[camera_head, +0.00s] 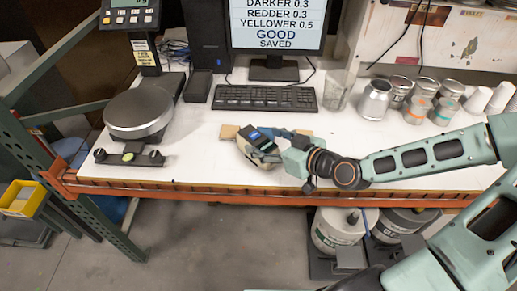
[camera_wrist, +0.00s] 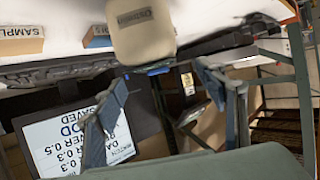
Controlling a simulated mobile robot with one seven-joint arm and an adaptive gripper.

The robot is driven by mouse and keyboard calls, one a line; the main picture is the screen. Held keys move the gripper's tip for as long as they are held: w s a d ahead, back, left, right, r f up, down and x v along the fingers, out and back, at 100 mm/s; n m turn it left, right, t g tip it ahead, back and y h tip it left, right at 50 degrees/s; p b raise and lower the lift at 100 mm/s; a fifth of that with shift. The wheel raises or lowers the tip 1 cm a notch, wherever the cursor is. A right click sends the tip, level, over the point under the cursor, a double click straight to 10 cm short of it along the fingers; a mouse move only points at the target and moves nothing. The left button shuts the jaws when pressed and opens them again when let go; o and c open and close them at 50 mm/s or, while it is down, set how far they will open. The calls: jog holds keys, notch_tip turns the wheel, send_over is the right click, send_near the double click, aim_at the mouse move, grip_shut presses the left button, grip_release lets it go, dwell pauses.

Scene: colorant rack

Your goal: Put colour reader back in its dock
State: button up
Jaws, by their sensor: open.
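A pale beige device with a dark label, which looks like the colour reader (camera_wrist: 142,32), shows at the top of the wrist view. In the head view its pale, rounded body (camera_head: 246,151) is at the front middle of the table, partly hidden by my fingers. My gripper (camera_head: 268,142) reaches it from the right. In the wrist view my gripper (camera_wrist: 162,80) is open, with the fingers apart and the beige device just past the tips. I cannot tell whether they touch. A small black holder (camera_head: 197,86) left of the keyboard may be the dock; I cannot be sure.
A round scale (camera_head: 140,112) stands at the left, and a keyboard (camera_head: 265,98) lies behind my gripper. A glass (camera_head: 336,92) and several metal cans (camera_head: 375,100) are at the right. Flat tan pieces (camera_head: 229,131) lie beside the device. The table's front edge (camera_head: 190,189) is close.

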aim_at(256, 138)
jog(key=shift+w+a+f+b, duration=0.5)
jog(key=shift+f+b, duration=0.1)
jog(key=shift+b, duration=0.3)
jog(key=shift+w+a, duration=0.5)
jog(key=shift+a, duration=0.15)
jog(key=shift+d+p+x, duration=0.2)
jog(key=shift+p+x, duration=0.25)
jog(key=shift+x, duration=2.75)
jog(key=shift+w, duration=0.15)
jog(key=c, duration=1.7)
grip_shut()
jog(key=shift+r, duration=0.1)
